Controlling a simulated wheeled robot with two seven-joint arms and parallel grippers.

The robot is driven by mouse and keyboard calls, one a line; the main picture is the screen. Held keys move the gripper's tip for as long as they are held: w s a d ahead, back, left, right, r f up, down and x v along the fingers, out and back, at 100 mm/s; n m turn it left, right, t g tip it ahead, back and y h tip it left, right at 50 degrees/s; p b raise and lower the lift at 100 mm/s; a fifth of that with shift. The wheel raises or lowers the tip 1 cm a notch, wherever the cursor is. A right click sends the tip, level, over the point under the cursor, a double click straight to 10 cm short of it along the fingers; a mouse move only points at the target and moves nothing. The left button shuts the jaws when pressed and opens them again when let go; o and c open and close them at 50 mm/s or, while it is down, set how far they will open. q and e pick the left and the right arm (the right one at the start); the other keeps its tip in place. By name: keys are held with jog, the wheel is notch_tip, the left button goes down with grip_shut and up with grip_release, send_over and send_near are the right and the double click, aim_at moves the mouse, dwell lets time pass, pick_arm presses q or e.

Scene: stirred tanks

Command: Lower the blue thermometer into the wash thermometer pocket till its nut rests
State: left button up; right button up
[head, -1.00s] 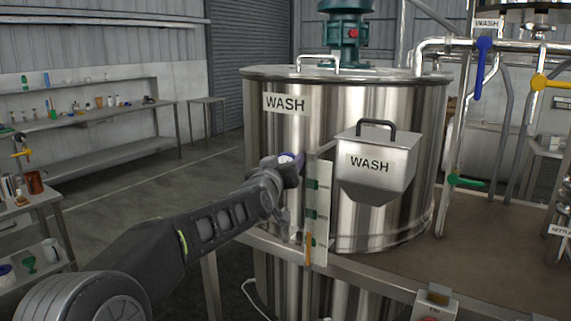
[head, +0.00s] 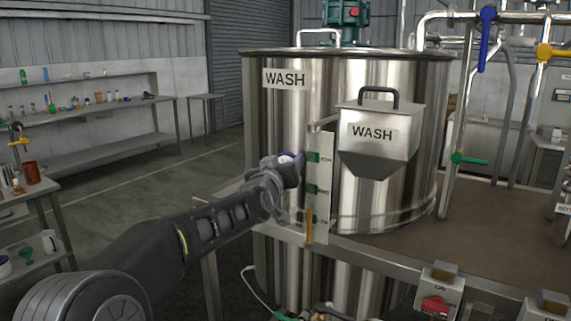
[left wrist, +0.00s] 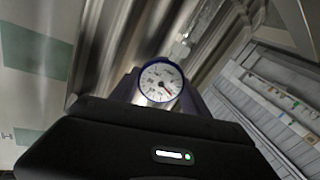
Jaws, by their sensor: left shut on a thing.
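My left gripper (head: 292,166) is shut on the blue thermometer, in front of the wash tank (head: 290,130) and left of its panel of green labels. The thermometer's blue-rimmed dial (head: 285,158) shows small in the head view. In the left wrist view the round white dial (left wrist: 161,82) with a red needle faces the camera between the fingers. My right gripper is out of view.
The green-marked panel (head: 319,185) stands close to the right of the gripper, with a WASH hopper (head: 372,135) beyond it. An orange rod (head: 309,227) is below. Pipes with valves stand at the right.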

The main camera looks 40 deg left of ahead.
pick_arm(q)
jog(key=shift+f, duration=0.2)
jog(key=o, duration=1.5)
jog(key=shift+s, duration=0.1)
jog(key=shift+b+v, duration=0.7)
jog(key=shift+v, duration=3.15)
